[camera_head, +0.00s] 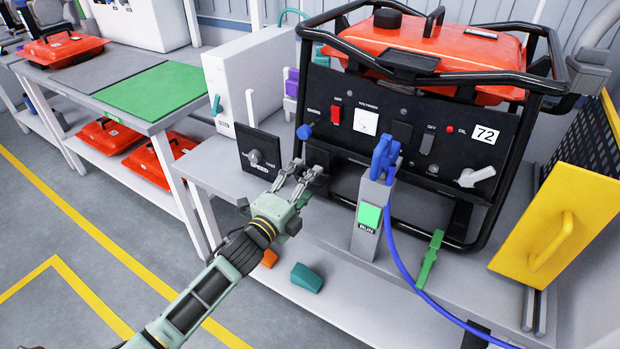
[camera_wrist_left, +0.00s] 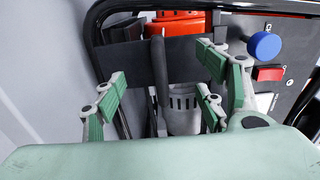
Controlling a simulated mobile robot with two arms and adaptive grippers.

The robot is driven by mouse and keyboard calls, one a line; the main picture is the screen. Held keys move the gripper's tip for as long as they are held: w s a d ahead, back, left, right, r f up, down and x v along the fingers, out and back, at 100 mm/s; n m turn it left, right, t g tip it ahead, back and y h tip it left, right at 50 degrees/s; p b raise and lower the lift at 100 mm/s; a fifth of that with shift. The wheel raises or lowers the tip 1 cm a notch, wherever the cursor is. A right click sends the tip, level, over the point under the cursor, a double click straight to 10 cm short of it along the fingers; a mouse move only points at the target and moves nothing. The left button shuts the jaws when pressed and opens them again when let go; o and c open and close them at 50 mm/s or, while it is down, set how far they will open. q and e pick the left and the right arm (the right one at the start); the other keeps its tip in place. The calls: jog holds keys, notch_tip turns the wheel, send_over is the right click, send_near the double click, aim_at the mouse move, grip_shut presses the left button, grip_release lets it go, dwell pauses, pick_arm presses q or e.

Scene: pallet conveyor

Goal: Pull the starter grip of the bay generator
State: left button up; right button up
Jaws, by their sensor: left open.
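The generator (camera_head: 440,130) stands on the grey bench, with a red tank, a black tube frame and a black front panel marked 72. My left gripper (camera_head: 303,178) is at the panel's lower left corner in the head view. In the left wrist view my left gripper (camera_wrist_left: 158,92) is open, with its green-padded fingers apart. A dark upright bar (camera_wrist_left: 158,65), which looks like the starter grip, shows between the fingers, in front of a dark plate. I cannot tell whether the fingers touch it. In the head view the gripper hides this spot. My right gripper is not in view.
A grey post with a green RUN button (camera_head: 369,215) and a blue cable stands before the panel. A yellow panel with a handle (camera_head: 555,235) is at right.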

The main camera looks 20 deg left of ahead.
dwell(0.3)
pick_arm(q)
jog(key=p+v, duration=0.3)
jog(key=v, duration=0.7)
dwell(0.5)
